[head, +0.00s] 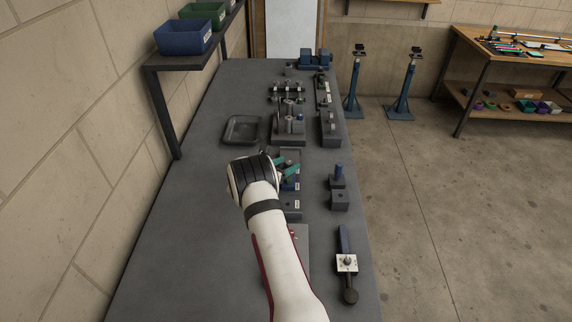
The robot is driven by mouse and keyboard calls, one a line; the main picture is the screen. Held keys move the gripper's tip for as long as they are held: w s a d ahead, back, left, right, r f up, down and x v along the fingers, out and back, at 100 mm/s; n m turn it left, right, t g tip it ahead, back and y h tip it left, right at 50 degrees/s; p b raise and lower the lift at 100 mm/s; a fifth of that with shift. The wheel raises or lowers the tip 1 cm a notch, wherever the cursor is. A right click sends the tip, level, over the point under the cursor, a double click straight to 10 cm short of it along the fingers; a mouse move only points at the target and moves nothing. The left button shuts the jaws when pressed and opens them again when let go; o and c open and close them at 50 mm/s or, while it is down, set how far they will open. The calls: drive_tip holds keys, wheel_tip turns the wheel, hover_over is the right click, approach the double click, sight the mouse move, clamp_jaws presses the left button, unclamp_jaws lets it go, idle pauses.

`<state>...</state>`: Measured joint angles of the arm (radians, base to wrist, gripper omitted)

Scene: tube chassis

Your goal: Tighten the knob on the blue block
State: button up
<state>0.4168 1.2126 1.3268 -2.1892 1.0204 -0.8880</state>
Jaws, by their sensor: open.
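My gripper (289,167) shows two teal fingers reaching right from the black wrist of my white arm, over the middle of the bench. The fingers are apart. A small blue block (289,186) with a white label beside it shows just below the fingers, partly covered by them and the wrist. Its knob cannot be made out; the gripper may hide it. I cannot tell whether the fingers touch the block or stand around a knob.
The dark bench (190,240) is clear along its left side. An empty tray (242,130) lies behind the wrist. Fixtures with upright posts (289,127) stand behind the gripper. A dark block with a blue peg (338,175) and a clamp-like tool (347,262) are at right.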

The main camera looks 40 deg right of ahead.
clamp_jaws()
drive_tip(key=shift+w+m+g+h, duration=0.3)
drive_tip(key=shift+m+g, duration=0.7)
drive_tip(key=m+g, duration=0.2)
drive_tip(key=shift+w+g, duration=0.1)
drive_tip(key=shift+g, duration=0.3)
drive_tip(key=shift+m, duration=0.4)
drive_tip(key=shift+g, duration=0.3)
